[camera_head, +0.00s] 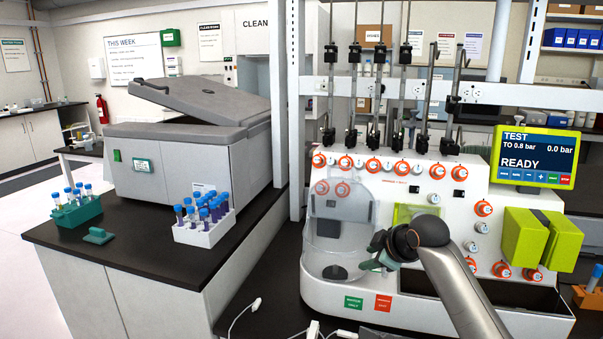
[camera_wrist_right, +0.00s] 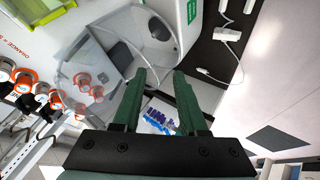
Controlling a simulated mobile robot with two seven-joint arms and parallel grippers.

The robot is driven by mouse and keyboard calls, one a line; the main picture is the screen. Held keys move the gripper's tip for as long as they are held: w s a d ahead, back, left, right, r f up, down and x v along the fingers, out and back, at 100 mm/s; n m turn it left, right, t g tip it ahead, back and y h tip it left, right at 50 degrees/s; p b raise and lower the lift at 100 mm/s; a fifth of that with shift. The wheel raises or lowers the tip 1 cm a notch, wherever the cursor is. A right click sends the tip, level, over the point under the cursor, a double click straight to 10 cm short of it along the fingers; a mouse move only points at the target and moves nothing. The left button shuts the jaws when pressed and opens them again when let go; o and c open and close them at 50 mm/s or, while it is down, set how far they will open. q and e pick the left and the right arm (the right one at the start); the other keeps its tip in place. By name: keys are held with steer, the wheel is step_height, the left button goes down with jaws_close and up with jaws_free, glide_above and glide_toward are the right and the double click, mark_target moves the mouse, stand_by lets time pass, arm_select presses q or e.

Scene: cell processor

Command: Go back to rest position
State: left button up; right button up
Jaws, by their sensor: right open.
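My right arm comes in from the lower right in the head view. Its dark green gripper (camera_head: 372,264) is in front of the white cell processor (camera_head: 400,308), near the clear rounded chamber (camera_head: 340,240) on its left part. In the right wrist view the two green fingers (camera_wrist_right: 160,76) are apart, with nothing held between them. The clear chamber (camera_wrist_right: 128,45) shows just beyond the fingertips; I cannot tell whether they touch it. My left gripper is in neither view.
The processor has orange-ringed knobs, a lit screen (camera_head: 535,157) reading READY and yellow-green blocks (camera_head: 541,239). On the left bench are a grey centrifuge (camera_head: 190,160), a white rack (camera_head: 205,235) and a teal rack (camera_head: 78,214) of blue-capped tubes. White cables (camera_head: 243,314) lie at the front.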

steer(key=s+f+m, duration=0.3)
steer(key=s+f, duration=0.4)
steer(key=f, duration=0.5)
steer(key=s+f+m, duration=0.2)
steer(key=s+f, duration=0.5)
steer(key=f, duration=0.5)
steer(key=s+f+m, duration=0.3)
steer(key=s+f, duration=0.1)
steer(key=s, duration=0.8)
steer(key=s+d+f+m, duration=0.1)
steer(key=s+f+m, duration=0.2)
steer(key=s, duration=1)
steer(key=shift+s+d+f+t+h, duration=0.2)
steer(key=shift+f+t+h, duration=0.15)
steer(key=shift+f, duration=0.35)
